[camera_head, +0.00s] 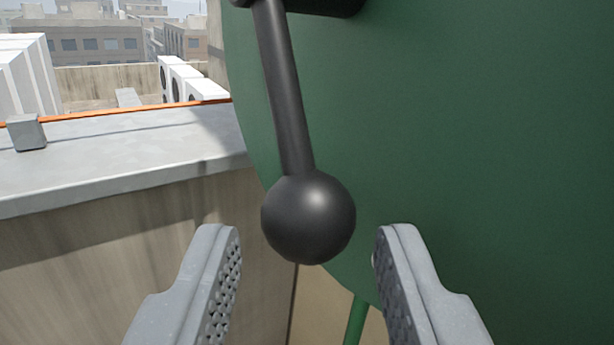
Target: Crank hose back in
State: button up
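A large green reel disc (480,140) fills the right of the view. A dark crank arm (285,95) hangs down in front of it from a dark hub at the top edge. It ends in a round black knob (308,216). My gripper (308,245) is open, with one grey finger to the lower left of the knob and one to the lower right. Gaps show between the knob and both fingers. I cannot tell how far the knob is from the fingertips in depth. No hose is in view.
A concrete parapet (120,160) with a flat grey top runs along the left, carrying a small grey block (26,132) and an orange line (130,112). White condenser units (185,82) stand beyond. A green leg (355,320) shows below the disc.

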jog(key=shift+w, duration=1.15)
